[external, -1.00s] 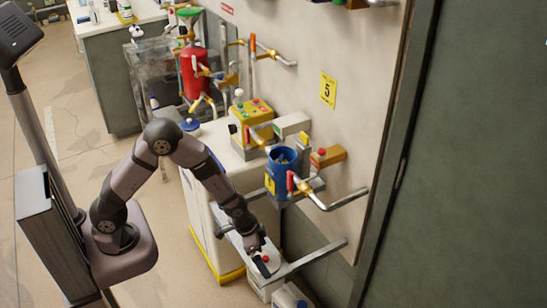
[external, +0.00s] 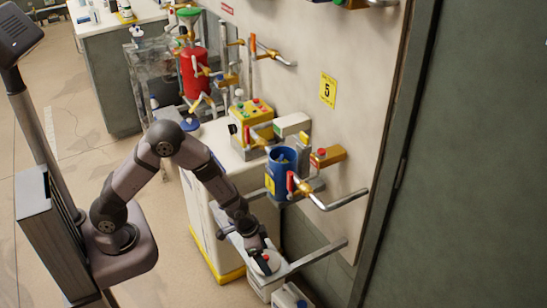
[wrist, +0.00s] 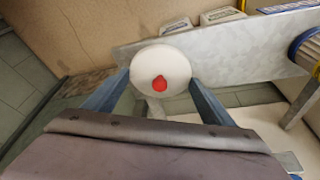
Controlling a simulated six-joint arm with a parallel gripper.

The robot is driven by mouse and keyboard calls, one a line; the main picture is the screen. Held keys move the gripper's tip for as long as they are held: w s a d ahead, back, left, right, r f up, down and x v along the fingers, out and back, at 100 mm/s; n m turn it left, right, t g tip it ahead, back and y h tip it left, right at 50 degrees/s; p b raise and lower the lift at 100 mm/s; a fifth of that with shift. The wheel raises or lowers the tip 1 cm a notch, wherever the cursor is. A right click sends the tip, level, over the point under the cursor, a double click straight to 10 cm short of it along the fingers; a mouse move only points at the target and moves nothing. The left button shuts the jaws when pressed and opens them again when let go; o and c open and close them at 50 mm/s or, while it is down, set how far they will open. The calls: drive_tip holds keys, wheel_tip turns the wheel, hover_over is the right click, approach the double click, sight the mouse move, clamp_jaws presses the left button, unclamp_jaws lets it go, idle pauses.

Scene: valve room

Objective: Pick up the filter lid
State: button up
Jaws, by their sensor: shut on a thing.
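The filter lid (external: 268,262) is a white round disc with a red knob, low in front of the wall at the lower middle of the external view. In the wrist view the lid (wrist: 160,62) sits between my two blue-grey fingers, knob facing the camera. My gripper (external: 262,258) is shut on the lid from both sides; it also shows in the wrist view (wrist: 160,82). The external view does not clearly show whether the lid is clear of the surface under it. An open-topped blue canister (external: 283,163) with a yellow label stands above and behind my gripper.
A grey metal ledge (external: 318,256) runs beside the lid, and in the wrist view (wrist: 240,48) behind it. White boxes (external: 290,297) stand low by the wall. Pipes (external: 338,202) stick out near the canister. A white cabinet (external: 203,220) stands left of my forearm.

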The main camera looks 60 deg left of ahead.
wheel_tip(320, 180, up, 9)
drive_tip(key=shift+r+p, duration=0.1)
drive_tip(key=shift+p, duration=0.3)
drive_tip(key=shift+r, duration=0.2)
drive_tip(key=s+a+r+n+y+p, duration=0.1)
drive_tip(key=a+r+n, duration=0.1)
drive_tip(key=a+r, duration=0.4)
drive_tip(key=s+a+r+n+p, duration=0.1)
drive_tip(key=a+r+n+p, duration=0.15)
drive_tip(key=a, duration=0.55)
wheel_tip(320, 180, up, 10)
drive_tip(key=w+p, duration=0.2)
drive_tip(key=p, duration=1.3)
drive_tip(key=w+r+n+p, duration=0.1)
drive_tip(key=w+r+p, duration=0.6)
drive_tip(key=w, duration=0.8)
wheel_tip(320, 180, up, 2)
drive_tip(key=shift+r+y+p, duration=0.25)
drive_tip(key=shift+y+p, duration=0.05)
drive_tip(key=shift+y, duration=0.1)
drive_tip(key=shift+a+f+n, duration=0.1)
drive_tip(key=shift+n, duration=0.15)
